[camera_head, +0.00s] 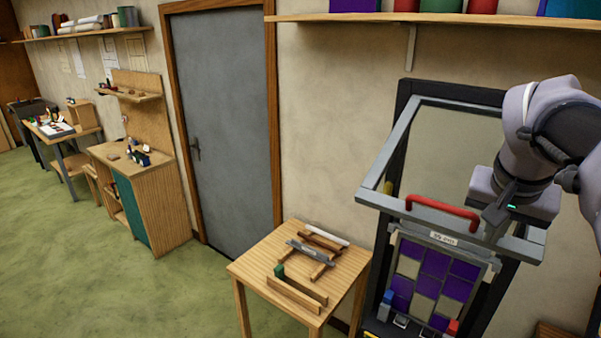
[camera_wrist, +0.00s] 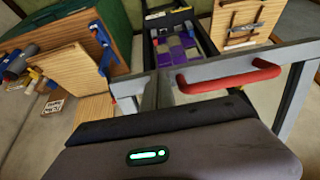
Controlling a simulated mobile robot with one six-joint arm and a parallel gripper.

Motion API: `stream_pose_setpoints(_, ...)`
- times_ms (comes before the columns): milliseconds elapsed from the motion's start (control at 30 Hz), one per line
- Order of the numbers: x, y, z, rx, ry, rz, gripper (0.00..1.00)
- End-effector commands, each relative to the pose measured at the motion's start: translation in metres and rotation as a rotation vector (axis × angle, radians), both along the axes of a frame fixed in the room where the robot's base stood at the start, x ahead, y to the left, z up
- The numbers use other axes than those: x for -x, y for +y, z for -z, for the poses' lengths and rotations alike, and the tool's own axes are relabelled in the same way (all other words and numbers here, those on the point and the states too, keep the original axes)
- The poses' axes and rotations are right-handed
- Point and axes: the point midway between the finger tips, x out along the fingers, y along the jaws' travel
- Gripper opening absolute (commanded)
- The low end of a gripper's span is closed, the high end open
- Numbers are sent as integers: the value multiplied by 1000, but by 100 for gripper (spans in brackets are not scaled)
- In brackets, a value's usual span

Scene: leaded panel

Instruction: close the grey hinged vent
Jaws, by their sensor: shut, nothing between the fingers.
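The grey hinged vent (camera_head: 397,140) is a grey frame that stands open, tilted out from a dark upright frame (camera_head: 405,95) on the right of the head view. Its red handle (camera_head: 442,212) is on the near lower bar. In the wrist view the vent's grey bar (camera_wrist: 215,68) crosses the upper right with the red handle (camera_wrist: 228,78) on it. My gripper (camera_head: 494,214) is shut and empty, just right of the red handle and close to the lower bar. Whether it touches the bar is unclear.
A panel of purple and cream panes (camera_head: 432,278) sits below the vent. A small wooden table (camera_head: 250,268) with wooden strips and tools stands to the left. A shelf (camera_head: 450,19) hangs above. Green floor on the left is free.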

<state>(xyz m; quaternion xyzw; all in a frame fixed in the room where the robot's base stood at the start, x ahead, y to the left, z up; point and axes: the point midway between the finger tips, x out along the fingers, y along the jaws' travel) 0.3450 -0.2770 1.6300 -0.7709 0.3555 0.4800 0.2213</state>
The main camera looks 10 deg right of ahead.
Motion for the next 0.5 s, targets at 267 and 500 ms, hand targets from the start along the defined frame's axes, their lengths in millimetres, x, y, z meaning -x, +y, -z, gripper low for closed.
stream_pose_setpoints(267,-6,-7,38,52,-45,0,0)
stream_pose_setpoints(500,-26,-30,105,176,-151,0,0)
